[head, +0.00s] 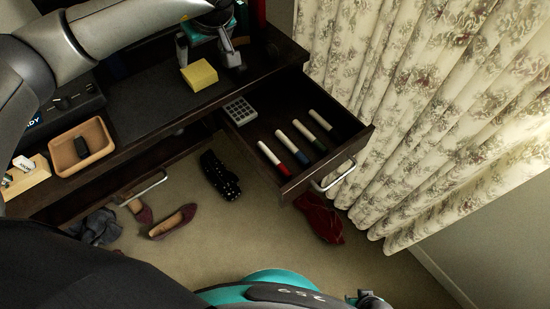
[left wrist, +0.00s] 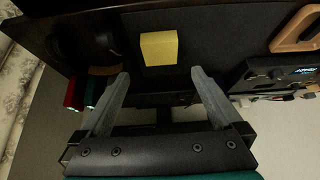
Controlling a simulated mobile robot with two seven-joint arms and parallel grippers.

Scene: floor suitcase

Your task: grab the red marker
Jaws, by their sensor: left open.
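The red marker (head: 273,158) has a white body and a red cap. It lies in the open drawer (head: 345,153), leftmost in a row of markers, with the blue one (head: 301,151) beside it. My left gripper (head: 211,58) is open and empty over the desk, by the yellow note block (head: 199,75), to the upper left of the drawer. In the left wrist view the open fingers (left wrist: 158,85) point toward the yellow block, with nothing between them. The red marker cannot be made out there. My right gripper is not seen.
A calculator (head: 240,111) lies in the drawer's left part; a green marker (head: 321,119) and another lie right of the blue one. A wooden tray (head: 99,133) stands on the desk. Curtains (head: 430,110) hang close on the right. Shoes (head: 173,221) and clothes lie on the floor.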

